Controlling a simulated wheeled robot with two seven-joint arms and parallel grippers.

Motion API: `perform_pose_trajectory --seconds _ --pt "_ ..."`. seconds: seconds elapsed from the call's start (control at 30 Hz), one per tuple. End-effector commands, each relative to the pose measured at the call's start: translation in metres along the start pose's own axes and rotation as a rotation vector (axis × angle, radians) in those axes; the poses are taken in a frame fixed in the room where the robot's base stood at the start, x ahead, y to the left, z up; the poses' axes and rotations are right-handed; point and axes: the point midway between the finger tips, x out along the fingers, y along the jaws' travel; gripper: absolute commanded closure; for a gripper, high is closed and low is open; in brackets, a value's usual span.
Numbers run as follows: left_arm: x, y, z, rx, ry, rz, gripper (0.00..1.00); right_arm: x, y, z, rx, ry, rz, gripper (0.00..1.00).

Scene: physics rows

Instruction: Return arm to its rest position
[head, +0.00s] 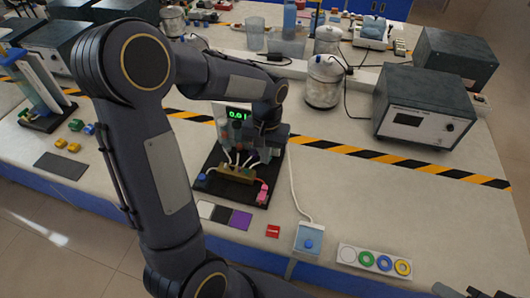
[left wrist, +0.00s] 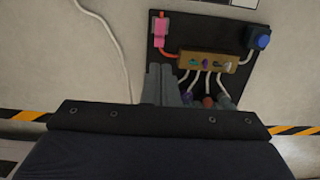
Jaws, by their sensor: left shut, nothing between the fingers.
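My left arm reaches in from the left in the head view and bends over the bench. Its gripper (head: 268,150) is over the back right part of a black board (head: 225,190). In the left wrist view the fingers (left wrist: 162,88) are shut and empty, beside a brown terminal block (left wrist: 208,66). White cables and a red lead run from the block, which also shows in the head view (head: 236,173). The arm hides part of the board.
A glass jar (head: 323,82) and a dark instrument box (head: 424,107) stand to the right. Bare bench lies right of the board.

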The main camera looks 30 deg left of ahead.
Motion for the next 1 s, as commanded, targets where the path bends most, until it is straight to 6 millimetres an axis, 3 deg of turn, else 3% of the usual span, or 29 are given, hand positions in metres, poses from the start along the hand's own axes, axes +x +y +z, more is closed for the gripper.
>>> perform_pose_trajectory --seconds 0.73,0.87,1.0 --pt "-0.013 -0.001 0.004 0.001 0.010 0.012 1.00 0.000 0.000 0.000 0.000 0.000 0.000 0.64" --pt "-0.034 -0.006 0.025 0.006 0.059 0.071 1.00 0.000 0.000 0.000 0.000 0.000 0.000 0.64" --pt "-0.063 -0.010 0.070 0.024 0.159 0.178 1.00 0.000 0.000 0.000 0.000 0.000 0.000 0.64"
